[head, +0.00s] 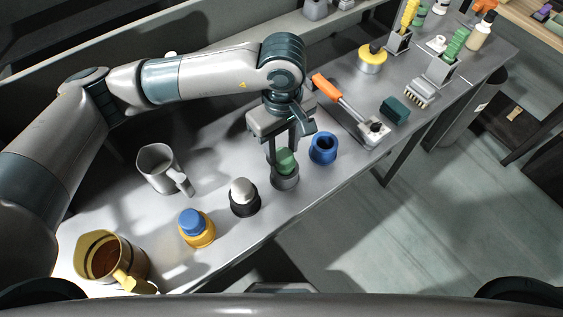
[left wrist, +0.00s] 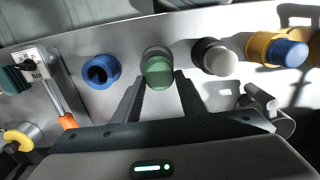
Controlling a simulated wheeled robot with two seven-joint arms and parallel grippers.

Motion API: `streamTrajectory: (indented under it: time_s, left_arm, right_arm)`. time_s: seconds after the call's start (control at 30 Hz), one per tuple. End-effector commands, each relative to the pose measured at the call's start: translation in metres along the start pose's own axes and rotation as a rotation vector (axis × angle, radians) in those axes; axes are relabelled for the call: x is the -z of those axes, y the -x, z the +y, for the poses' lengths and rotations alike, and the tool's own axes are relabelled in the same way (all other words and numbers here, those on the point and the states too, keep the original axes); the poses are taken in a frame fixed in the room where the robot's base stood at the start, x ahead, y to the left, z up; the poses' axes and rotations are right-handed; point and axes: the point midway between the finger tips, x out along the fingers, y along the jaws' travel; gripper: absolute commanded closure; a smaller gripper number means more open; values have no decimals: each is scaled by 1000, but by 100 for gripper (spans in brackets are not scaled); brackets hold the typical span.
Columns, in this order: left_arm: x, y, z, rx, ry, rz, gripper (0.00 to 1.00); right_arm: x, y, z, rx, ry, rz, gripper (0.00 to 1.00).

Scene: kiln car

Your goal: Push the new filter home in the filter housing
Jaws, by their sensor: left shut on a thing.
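A green filter (head: 285,160) stands upright in the mouth of a grey filter housing (head: 285,182), with its upper part showing above the rim. My left gripper (head: 284,150) points down over it, with its fingers shut on the green filter. In the left wrist view, the green filter (left wrist: 158,72) shows between the fingertips (left wrist: 158,82), in front of the grey housing (left wrist: 157,51). How deep the filter sits inside is hidden by the housing wall. My right gripper is not in view.
A blue housing (head: 323,149) with an open, empty-looking mouth stands right of the grey one. Left stand a black housing with a pale top (head: 244,197) and a yellow one with a blue top (head: 197,229). A grey mug (head: 160,168) and an orange-handled tool (head: 345,103) are nearby.

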Motion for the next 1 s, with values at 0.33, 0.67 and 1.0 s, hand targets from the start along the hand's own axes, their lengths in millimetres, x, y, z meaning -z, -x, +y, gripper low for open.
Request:
streamTrajectory:
  time_s: [0.33,0.67,1.0]
  left_arm:
    - [0,4,1,-4,-1,0,99]
    - [0,18,1,-4,0,-1,99]
    - [0,32,1,-3,-1,1,99]
  right_arm:
    - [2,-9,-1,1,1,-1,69]
    - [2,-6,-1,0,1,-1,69]
    - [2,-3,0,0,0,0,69]
